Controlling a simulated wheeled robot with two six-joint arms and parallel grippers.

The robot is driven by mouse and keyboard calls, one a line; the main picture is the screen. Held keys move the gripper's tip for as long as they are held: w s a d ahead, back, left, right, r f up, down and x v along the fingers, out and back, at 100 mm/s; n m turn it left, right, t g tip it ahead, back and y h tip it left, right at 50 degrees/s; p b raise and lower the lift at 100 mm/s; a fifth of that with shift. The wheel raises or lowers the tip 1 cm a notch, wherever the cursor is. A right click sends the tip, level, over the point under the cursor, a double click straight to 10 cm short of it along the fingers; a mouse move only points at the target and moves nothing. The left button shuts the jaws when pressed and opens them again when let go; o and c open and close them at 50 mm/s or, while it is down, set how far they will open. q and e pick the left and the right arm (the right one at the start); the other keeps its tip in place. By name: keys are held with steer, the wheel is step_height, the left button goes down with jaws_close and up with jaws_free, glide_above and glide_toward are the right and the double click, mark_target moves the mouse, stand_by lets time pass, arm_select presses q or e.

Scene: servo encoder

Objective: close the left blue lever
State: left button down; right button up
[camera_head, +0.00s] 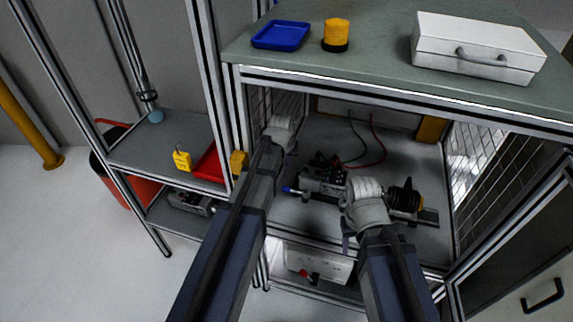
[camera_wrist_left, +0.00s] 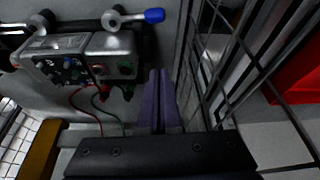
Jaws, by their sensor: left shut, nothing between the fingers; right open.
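The left blue lever (camera_head: 291,190) sticks out to the left from the grey servo unit (camera_head: 322,180) on the cabinet's inner shelf. In the left wrist view its blue tip (camera_wrist_left: 154,15) lies at the top, on a metal rod beside the unit. My left gripper (camera_head: 291,158) is inside the cabinet, behind and above the lever in the head view. Its purple fingers (camera_wrist_left: 160,74) are together, empty and apart from the lever. My right gripper (camera_head: 347,242) is open in front of the unit, pointing down; its arm hides part of the unit's right side.
A wire mesh wall (camera_wrist_left: 235,60) stands close beside my left gripper. A black ribbed part (camera_head: 405,196) lies to the right. The worktop (camera_head: 380,50) overhangs the shelf, and a cabinet post (camera_head: 212,80) stands left.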

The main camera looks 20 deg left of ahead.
mark_target(296, 191)
arm_select(q)
steer(key=b+x, duration=0.7)
steer(key=x, duration=0.1)
steer(key=shift+f, duration=0.2)
steer(key=s, duration=0.3)
steer(key=shift+s+f, duration=0.1)
steer(key=shift+f, duration=0.05)
steer(key=shift+s+f, duration=0.1)
steer(key=shift+s, duration=0.25)
